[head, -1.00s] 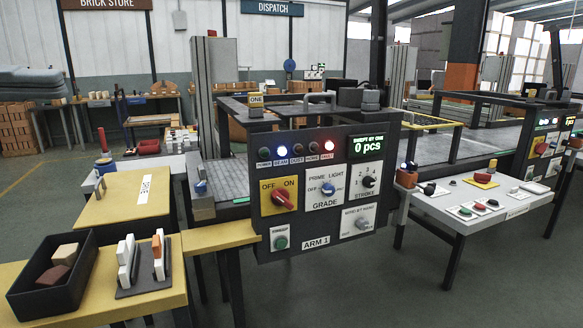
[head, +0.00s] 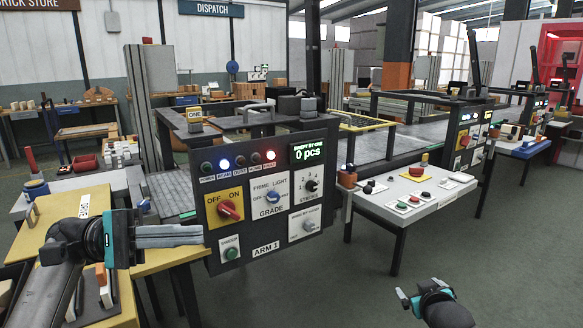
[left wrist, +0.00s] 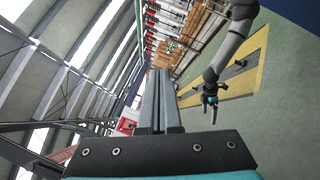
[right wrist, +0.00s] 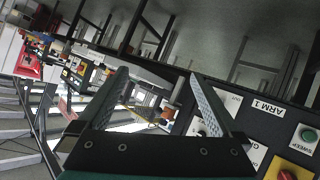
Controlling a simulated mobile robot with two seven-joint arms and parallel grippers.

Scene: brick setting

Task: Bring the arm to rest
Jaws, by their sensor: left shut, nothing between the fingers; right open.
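My left gripper (head: 203,235) is in front of the ARM 1 panel (head: 262,248) in the head view, over the yellow bench. Its fingers are together and empty; they also show shut in the left wrist view (left wrist: 160,72). My right gripper (head: 418,294) is low at the right in the head view, above the floor. In the right wrist view its two fingers (right wrist: 157,76) stand apart with nothing between them. The panel has a red OFF/ON knob (head: 229,209), a blue GRADE knob (head: 272,197), a green SWEEP button (head: 232,254) and a display (head: 309,153) reading 0 pcs.
The yellow bench (head: 160,258) is at the left, partly behind my left arm. A white table (head: 425,205) with coloured buttons stands right of the panel. Open floor (head: 330,290) lies in front of the panel.

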